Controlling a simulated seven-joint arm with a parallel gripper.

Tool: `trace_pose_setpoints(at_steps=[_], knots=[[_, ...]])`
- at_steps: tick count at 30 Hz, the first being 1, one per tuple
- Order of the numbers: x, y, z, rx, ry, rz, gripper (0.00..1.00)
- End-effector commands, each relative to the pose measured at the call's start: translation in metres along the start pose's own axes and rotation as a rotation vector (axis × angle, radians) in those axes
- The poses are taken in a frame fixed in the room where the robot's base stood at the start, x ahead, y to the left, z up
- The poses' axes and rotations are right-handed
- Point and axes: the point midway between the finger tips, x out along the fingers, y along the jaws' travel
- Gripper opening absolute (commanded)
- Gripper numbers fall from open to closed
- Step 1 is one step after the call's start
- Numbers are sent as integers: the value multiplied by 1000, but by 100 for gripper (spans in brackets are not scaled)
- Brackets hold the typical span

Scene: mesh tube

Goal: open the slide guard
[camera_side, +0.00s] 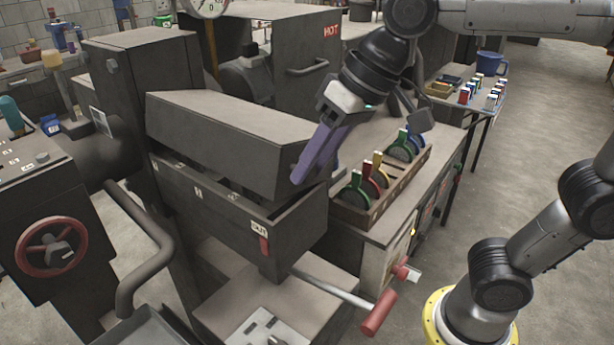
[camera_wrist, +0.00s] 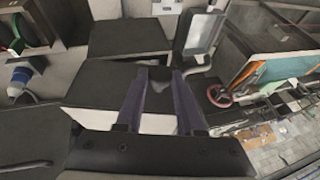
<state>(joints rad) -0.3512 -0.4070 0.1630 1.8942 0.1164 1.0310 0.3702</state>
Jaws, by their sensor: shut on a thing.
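The slide guard looks to be the long dark grey metal cover (camera_side: 215,135) that sits raised over an open dark trough (camera_side: 205,205) in the side view. My gripper (camera_side: 299,176) has long purple fingers that slant down to the right end of the cover. In the wrist view my gripper (camera_wrist: 157,75) has its fingertips apart, with a small dark grey piece (camera_wrist: 158,87) between them. My gripper is shut on that piece, which I take to be the guard's handle. The fingers hide it in the side view.
A wooden rack (camera_side: 385,190) with several coloured discs stands just right of my gripper. A red-handled lever (camera_side: 378,313) sticks out below the trough. A red handwheel (camera_side: 51,246) is at the left. A dark cabinet marked HOT (camera_side: 300,55) stands behind.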

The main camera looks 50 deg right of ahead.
Motion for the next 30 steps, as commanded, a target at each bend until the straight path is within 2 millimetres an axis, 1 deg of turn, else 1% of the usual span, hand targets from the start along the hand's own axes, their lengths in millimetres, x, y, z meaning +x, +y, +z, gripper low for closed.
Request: trace_pose_setpoints(at_steps=[1, 3, 12, 23, 30], knots=[[-6, 5, -4, 22, 9, -29, 0], [-12, 8, -6, 43, 9, -74, 0], [-32, 27, -14, 121, 9, -263, 0], [-52, 54, -22, 213, 6, -497, 0], [-62, 78, -27, 286, 5, -677, 0]])
